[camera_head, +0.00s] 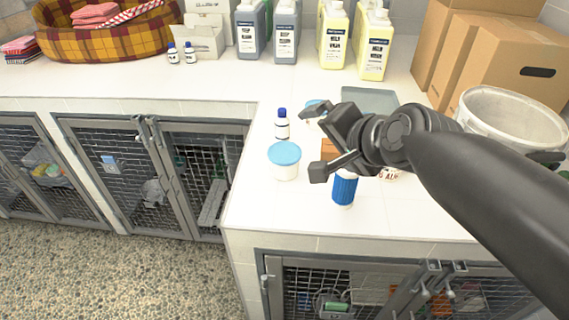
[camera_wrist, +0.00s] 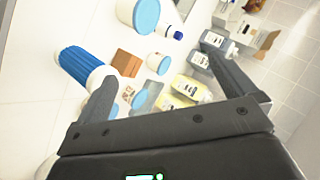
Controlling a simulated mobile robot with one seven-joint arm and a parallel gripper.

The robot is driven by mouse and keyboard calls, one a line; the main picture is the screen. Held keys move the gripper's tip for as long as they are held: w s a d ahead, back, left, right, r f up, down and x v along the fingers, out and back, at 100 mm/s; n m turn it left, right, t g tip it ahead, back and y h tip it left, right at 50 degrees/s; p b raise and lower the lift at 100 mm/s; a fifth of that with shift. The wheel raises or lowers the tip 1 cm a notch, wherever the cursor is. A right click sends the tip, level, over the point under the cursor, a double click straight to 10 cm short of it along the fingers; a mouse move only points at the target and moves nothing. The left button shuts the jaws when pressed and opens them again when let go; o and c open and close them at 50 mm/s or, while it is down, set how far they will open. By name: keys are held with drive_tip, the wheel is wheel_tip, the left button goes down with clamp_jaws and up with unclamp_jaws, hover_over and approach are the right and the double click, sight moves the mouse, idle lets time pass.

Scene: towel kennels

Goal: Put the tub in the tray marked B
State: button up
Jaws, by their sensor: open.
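A white tub (camera_head: 285,170) with a light blue lid stands upright on the counter, left of my gripper; it shows at the top of the wrist view (camera_wrist: 128,14). A smaller blue-lidded tub (camera_wrist: 156,63) also stands there, partly hidden by my gripper in the head view. A grey tray (camera_head: 370,99) lies behind my gripper, and part of it shows in the wrist view (camera_wrist: 150,97). I see no B marking on it. My gripper (camera_head: 314,143) is open and empty above the counter, with its fingers apart and not touching either tub.
A small blue-capped bottle (camera_head: 282,128), a blue ribbed container (camera_head: 344,188), an orange-brown block (camera_wrist: 127,64) and a lettered cup (camera_head: 390,174) crowd the area. A white bucket (camera_head: 510,118) and cardboard boxes (camera_head: 478,55) stand right. Large bottles (camera_head: 375,48) line the back. The counter's front left is clear.

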drive_tip(key=w+a+m+t+h, duration=0.1)
drive_tip(key=w+a+m+t, duration=0.25)
drive_tip(key=a+m, duration=0.45)
drive_tip(key=w+a+m+t+h, duration=0.15)
drive_tip(key=w+a+m, duration=0.3)
drive_tip(key=m, duration=0.65)
drive_tip(key=s+f+m+t+h, duration=0.35)
drive_tip(key=s+m+h, duration=0.4)
drive_tip(key=m, duration=0.65)
approach(290, 144)
drive_tip(key=shift+w+a+r+g+h, duration=0.15)
drive_tip(key=shift+w+g, duration=0.1)
drive_tip(key=shift+w, duration=0.15)
drive_tip(key=shift+w+a+r+g+h, duration=0.1)
drive_tip(key=shift+w+r+g+h, duration=0.1)
drive_tip(key=shift+w, duration=0.25)
drive_tip(key=shift+f+x, duration=0.15)
drive_tip(key=shift+x, duration=1.1)
drive_tip(key=shift+f+x, duration=0.1)
drive_tip(key=shift+x, duration=1.15)
drive_tip(key=shift+d, duration=0.1)
drive_tip(key=shift+c, duration=0.2)
